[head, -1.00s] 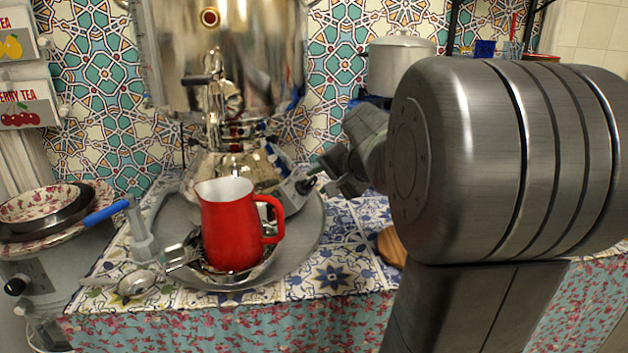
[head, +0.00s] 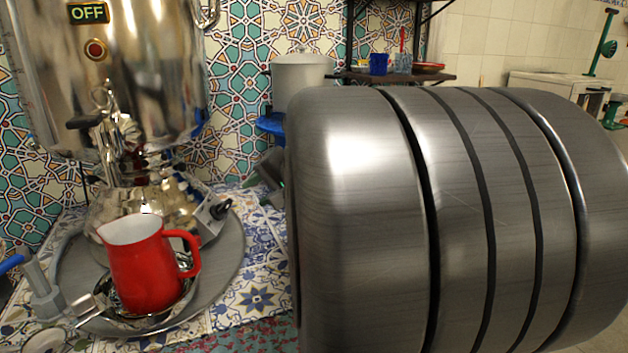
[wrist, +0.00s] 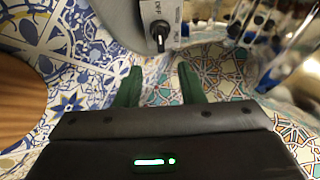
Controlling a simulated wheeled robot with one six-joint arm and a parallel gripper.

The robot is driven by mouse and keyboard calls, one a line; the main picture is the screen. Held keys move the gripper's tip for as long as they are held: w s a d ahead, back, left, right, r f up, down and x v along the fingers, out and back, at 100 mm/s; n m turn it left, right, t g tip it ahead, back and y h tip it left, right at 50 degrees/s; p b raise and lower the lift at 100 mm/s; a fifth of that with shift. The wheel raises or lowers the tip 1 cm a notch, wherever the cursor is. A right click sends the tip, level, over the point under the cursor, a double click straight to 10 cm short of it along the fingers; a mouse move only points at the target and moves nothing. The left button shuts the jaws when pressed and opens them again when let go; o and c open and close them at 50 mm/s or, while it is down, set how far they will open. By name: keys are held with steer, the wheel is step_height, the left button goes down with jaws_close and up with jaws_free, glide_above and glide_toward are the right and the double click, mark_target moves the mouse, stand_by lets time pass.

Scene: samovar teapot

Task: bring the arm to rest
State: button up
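My gripper (wrist: 158,85) shows in the wrist view with its two green fingers apart and nothing between them. The samovar's control box with a black knob (wrist: 160,32) is just beyond the fingertips. In the head view my arm's large grey link fills the right half and hides most of the gripper; only a small dark part of it shows left of the link.
A pot (head: 300,78) stands behind my arm. A shelf (head: 440,80) with small cups is at the back. A clear tool with a blue handle (head: 42,295) is at the left of the tray.

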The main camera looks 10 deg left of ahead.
mark_target(225, 204)
steer(key=b+x, duration=0.3)
steer(key=x, duration=1)
steer(key=shift+w+a+f, duration=0.15)
steer(key=shift+a+f, duration=0.1)
steer(key=shift+d, duration=0.1)
steer(key=p+v, duration=0.3)
steer(key=v, duration=1.1)
steer(key=b+x, duration=0.3)
steer(key=x, duration=1.1)
steer(key=shift+f, duration=0.1)
steer(key=shift+r+p, duration=0.35)
steer(key=shift+p, duration=0.15)
steer(key=shift+m+h+p, duration=0.3)
steer(key=shift+m+p, duration=0.2)
steer(key=shift+p, duration=0.45)
steer(key=shift+r+p, duration=0.1)
steer(key=shift+p, duration=0.3)
steer(key=m+h+p, duration=0.1)
steer(key=m+p, duration=0.2)
steer(key=p, duration=0.4)
steer(key=shift+r+g+p, duration=0.1)
steer(key=shift+g+p, duration=0.2)
steer(key=shift+p, duration=0.05)
